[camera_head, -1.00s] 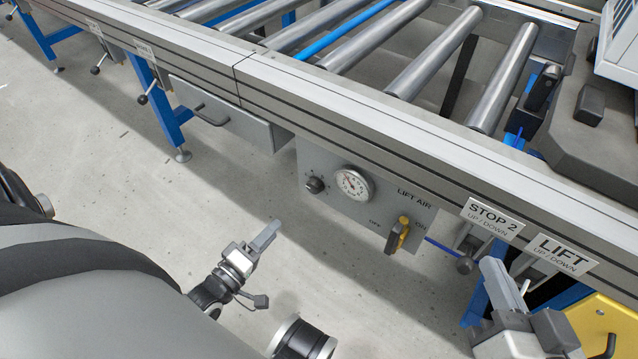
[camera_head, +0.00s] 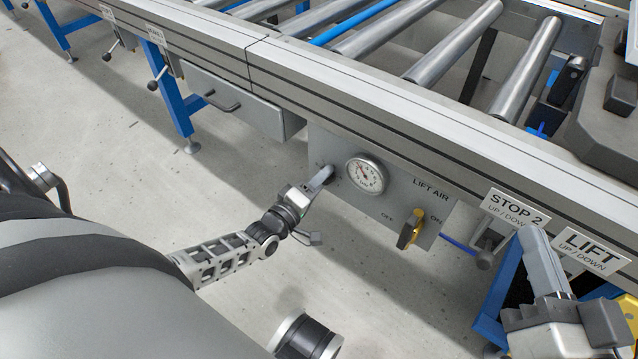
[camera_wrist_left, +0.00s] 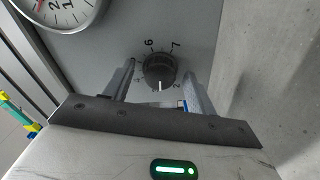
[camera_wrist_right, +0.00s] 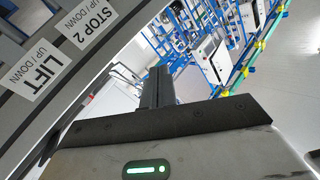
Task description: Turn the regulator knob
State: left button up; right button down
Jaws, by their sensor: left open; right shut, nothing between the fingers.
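The regulator knob (camera_wrist_left: 159,72) is a dark round knob with a white pointer line, on a grey panel (camera_head: 385,205) with a number scale around it. In the head view the knob is mostly hidden behind my left gripper (camera_head: 325,178). In the left wrist view my left gripper (camera_wrist_left: 160,85) is open, with one finger on each side of the knob; contact cannot be told. A round pressure gauge (camera_head: 366,175) sits beside the knob and also shows in the left wrist view (camera_wrist_left: 60,8). My right gripper (camera_head: 530,240) is shut and empty, near the STOP 2 and LIFT labels.
A yellow-handled valve (camera_head: 410,230) is on the same panel, right of the gauge. The conveyor rail (camera_head: 380,115) runs above the panel, with a grey drawer (camera_head: 235,100) to the left. STOP 2 (camera_head: 515,208) and LIFT (camera_head: 592,248) labels hang from the rail.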

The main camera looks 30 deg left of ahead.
pick_arm(q)
jog(key=c, duration=1)
